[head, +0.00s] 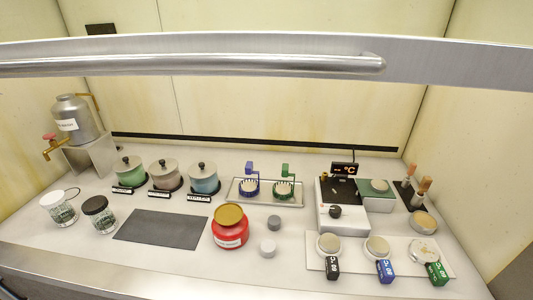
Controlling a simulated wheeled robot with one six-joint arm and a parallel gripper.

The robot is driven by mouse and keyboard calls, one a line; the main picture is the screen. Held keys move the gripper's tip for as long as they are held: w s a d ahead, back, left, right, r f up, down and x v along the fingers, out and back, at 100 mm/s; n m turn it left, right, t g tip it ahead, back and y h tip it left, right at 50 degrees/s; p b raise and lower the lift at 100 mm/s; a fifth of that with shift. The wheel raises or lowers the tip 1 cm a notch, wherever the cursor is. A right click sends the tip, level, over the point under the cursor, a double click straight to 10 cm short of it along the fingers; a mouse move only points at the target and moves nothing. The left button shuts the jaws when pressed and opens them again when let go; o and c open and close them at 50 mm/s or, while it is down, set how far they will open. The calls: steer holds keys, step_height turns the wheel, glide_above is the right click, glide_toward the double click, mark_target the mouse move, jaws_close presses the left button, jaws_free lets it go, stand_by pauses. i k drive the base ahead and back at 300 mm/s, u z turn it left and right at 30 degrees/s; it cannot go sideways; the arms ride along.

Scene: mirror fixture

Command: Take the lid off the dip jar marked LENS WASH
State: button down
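Three dip jars with grey lids and dark knobs stand in a row at the back left of the bench. The left one is a green jar (130,177), the middle one a brownish jar (164,182) and the right one a blue jar (203,186). A lid sits on each: the left lid (129,163), the middle lid (163,167) and the right lid (202,169). A small black label plate lies in front of each jar. The lettering is too small to read, so I cannot tell which says LENS WASH. My gripper is not in view.
A fume hood sash with a bar handle (200,65) crosses the upper view. A dark mat (162,229) lies in front of the jars. A red tub (230,232), a rack (290,202) with blue and green holders, and a metal can (76,115) stand nearby.

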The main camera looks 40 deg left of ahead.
mark_target(164, 165)
steer(key=u, duration=2.6)
